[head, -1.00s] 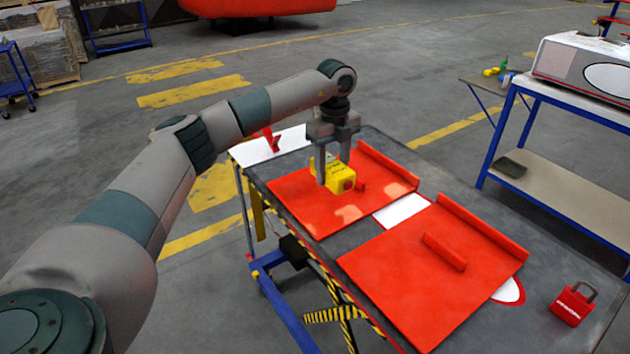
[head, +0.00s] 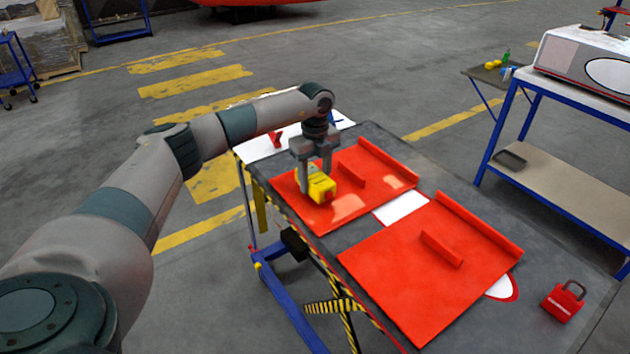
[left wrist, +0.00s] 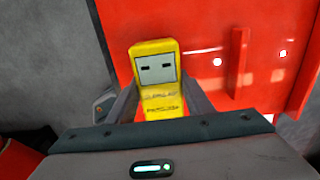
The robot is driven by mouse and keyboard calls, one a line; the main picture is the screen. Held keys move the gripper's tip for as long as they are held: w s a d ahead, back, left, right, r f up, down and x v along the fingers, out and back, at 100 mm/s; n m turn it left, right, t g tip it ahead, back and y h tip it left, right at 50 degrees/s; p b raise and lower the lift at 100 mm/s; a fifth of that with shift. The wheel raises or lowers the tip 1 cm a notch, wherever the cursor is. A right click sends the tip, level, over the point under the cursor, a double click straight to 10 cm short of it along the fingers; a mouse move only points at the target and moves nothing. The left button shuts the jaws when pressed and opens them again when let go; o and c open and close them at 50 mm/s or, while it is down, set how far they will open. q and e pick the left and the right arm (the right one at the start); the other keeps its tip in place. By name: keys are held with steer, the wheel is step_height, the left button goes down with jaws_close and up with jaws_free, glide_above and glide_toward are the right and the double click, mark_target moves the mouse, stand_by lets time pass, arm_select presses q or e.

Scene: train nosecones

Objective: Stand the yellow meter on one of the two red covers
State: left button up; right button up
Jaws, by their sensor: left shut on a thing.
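The yellow meter (head: 321,188) is between the fingers of my left gripper (head: 316,180), which is shut on it. In the left wrist view the meter (left wrist: 157,85) shows its grey face panel between the two fingers. The far red cover (head: 350,208) lies on the table under the meter, with a raised rib and a flanged edge. I cannot tell whether the meter touches this cover. The near red cover (head: 400,275) lies nearer the front of the table, with nothing on it but its own rib. My right gripper is not in view.
The dark table (head: 560,255) bears both covers, a white sheet (head: 402,210) between them and a red padlock (head: 563,302) at the right. A blue-framed bench (head: 555,150) stands to the right. The near cover's flat area is free.

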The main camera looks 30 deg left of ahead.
arm_select(q)
steer(key=shift+f, duration=0.8)
steer(key=shift+f, duration=0.15)
steer(key=o, duration=1.3)
